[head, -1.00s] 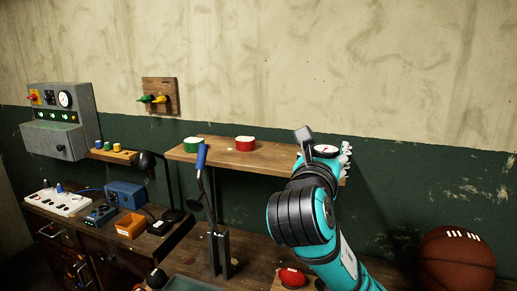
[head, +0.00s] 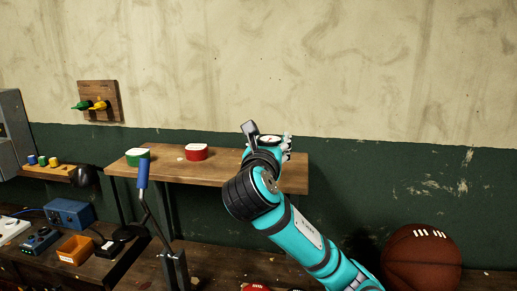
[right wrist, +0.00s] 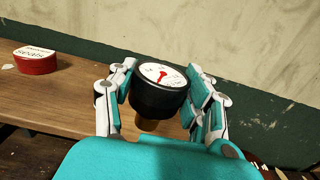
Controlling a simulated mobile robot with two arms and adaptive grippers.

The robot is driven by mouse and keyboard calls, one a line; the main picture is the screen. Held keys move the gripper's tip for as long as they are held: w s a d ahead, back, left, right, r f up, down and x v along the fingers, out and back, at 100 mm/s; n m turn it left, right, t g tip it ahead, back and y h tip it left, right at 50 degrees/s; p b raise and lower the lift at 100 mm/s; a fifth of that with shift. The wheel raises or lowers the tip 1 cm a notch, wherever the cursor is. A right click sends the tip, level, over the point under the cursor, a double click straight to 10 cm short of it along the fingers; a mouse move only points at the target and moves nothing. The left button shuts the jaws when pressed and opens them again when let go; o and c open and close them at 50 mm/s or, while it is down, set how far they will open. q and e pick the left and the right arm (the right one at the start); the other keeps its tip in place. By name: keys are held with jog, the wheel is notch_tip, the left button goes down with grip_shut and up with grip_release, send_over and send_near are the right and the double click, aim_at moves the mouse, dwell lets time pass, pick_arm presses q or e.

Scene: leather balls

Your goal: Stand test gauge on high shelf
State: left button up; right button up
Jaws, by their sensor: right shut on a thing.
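The test gauge (right wrist: 159,90) is a black round body with a white dial, a red needle and a brass stem below. It sits between the fingers of my right gripper (right wrist: 160,95), which is shut on it. In the head view the dial (head: 268,138) faces up within my right gripper (head: 267,140). The high shelf (head: 215,175) is a wooden board on the wall; the gripper is at its right part. I cannot tell whether the stem touches the board. My left gripper is not in view.
On the shelf stand a green container (head: 138,157) and a red container (head: 196,153), left of my gripper. A blue-handled lever (head: 143,175) rises in front of the shelf. The shelf between the red container and my gripper looks clear.

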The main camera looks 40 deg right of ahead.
jog(key=x, duration=0.2)
jog(key=w+p+x, duration=0.1)
jog(key=x, duration=0.2)
jog(key=a+x, duration=0.1)
jog(key=x, duration=0.2)
jog(key=shift+w+d+f+p, duration=0.1)
jog(key=shift+w+f+p, duration=0.2)
jog(key=shift+p, duration=0.1)
jog(key=shift+w+f, duration=0.1)
jog(key=shift+f, duration=0.15)
notch_tip(320, 180, down, 2)
jog(key=shift+f+p, duration=0.1)
jog(key=shift+p, duration=0.35)
jog(key=shift+f, duration=0.45)
jog(key=shift+f, duration=0.2)
jog(key=o, duration=1.1)
jog(key=shift+c, duration=0.2)
